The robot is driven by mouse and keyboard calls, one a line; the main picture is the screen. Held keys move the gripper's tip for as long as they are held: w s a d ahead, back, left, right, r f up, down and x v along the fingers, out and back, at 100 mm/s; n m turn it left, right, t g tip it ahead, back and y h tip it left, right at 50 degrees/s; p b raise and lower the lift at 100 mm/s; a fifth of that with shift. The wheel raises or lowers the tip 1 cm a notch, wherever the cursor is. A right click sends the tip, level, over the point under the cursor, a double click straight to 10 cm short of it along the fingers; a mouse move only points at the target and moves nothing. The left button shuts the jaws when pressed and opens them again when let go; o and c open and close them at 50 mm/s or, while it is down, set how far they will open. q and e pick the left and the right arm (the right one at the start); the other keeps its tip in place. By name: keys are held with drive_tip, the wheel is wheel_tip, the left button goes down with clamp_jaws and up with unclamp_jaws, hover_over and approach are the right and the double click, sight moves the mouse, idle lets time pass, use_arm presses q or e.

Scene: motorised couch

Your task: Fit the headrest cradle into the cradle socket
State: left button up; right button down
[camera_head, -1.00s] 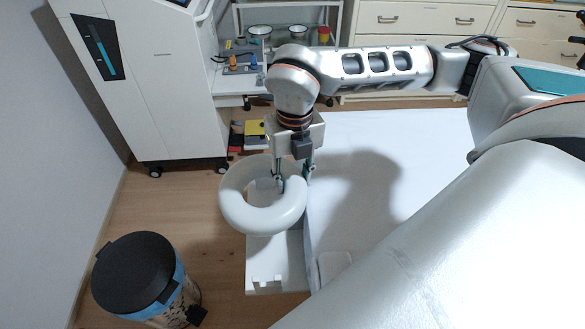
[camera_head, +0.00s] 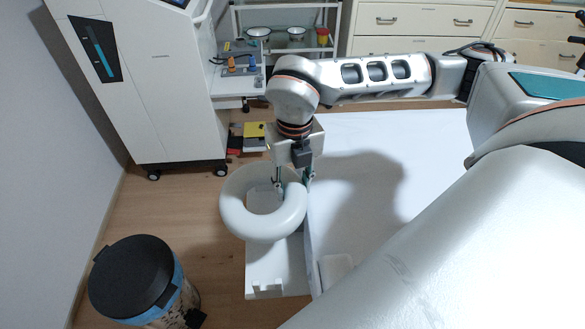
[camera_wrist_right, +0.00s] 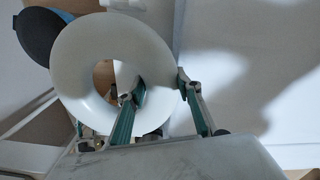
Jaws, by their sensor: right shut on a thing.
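The headrest cradle (camera_head: 262,224) is a thick pale ring, held near the couch's end. It also shows in the right wrist view (camera_wrist_right: 82,62). My right gripper (camera_head: 293,182) is shut on the ring's right side, one finger inside the opening and one outside, as the right wrist view shows (camera_wrist_right: 160,88). A white bracket-like part (camera_head: 272,262) with a notched lower edge juts from the couch below the ring; it may hold the cradle socket. The ring hides part of it, and I cannot tell whether they touch. My left gripper is not in view.
A black-lidded bin (camera_head: 132,275) stands at lower left. A white cabinet (camera_head: 155,95) and a trolley (camera_head: 240,82) stand behind. Bare floor lies between bin and cabinet.

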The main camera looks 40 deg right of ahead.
drive_tip(key=shift+f, duration=0.2)
drive_tip(key=c, duration=1.3)
unclamp_jaws()
drive_tip(key=shift+r, duration=3.95)
